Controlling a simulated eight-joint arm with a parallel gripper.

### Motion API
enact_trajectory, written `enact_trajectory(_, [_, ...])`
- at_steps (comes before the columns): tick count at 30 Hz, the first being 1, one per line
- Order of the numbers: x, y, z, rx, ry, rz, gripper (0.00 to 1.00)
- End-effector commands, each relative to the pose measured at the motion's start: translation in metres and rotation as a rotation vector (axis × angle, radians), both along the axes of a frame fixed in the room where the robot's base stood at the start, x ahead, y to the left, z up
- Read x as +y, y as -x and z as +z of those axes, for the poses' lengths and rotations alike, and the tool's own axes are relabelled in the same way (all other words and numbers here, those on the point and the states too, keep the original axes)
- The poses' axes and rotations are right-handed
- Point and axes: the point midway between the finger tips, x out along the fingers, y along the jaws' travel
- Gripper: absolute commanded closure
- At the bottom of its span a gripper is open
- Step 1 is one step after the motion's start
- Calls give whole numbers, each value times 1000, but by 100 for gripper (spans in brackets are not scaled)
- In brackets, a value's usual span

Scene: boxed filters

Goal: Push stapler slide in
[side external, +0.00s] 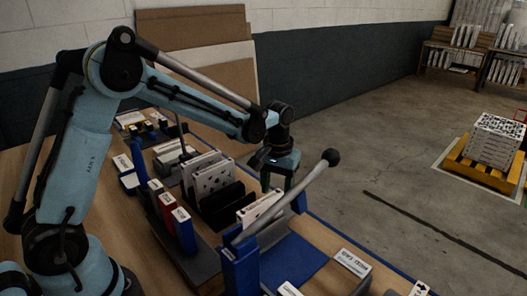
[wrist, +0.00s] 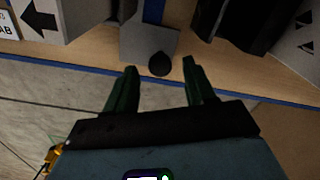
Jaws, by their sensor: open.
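My gripper (side external: 277,183) points down over the far side of the bench, its dark green fingers apart and empty. In the wrist view my gripper (wrist: 159,72) shows its two fingertips spread. A grey plate (wrist: 138,42) with a round black knob (wrist: 160,64) lies just beyond the fingertips, with the knob between them in the picture. This looks like the stapler slide, but I cannot be sure. No contact is visible. The slide cannot be made out in the side view, where the gripper and upright panels crowd that area.
A long lever (side external: 290,198) with a black ball end rises from a blue fixture (side external: 240,265) beside my gripper. Black upright holders (side external: 222,205) and white patterned panels (side external: 208,172) stand to its left. The bench edge (wrist: 235,92) is close; open floor (side external: 400,180) lies beyond.

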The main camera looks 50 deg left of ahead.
Motion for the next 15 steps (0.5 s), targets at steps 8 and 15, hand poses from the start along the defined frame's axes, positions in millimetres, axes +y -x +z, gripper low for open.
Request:
enact_trajectory(8, [0, 0, -15, 0, 0, 0, 46])
enact_trajectory(15, [0, 0, -15, 0, 0, 0, 50])
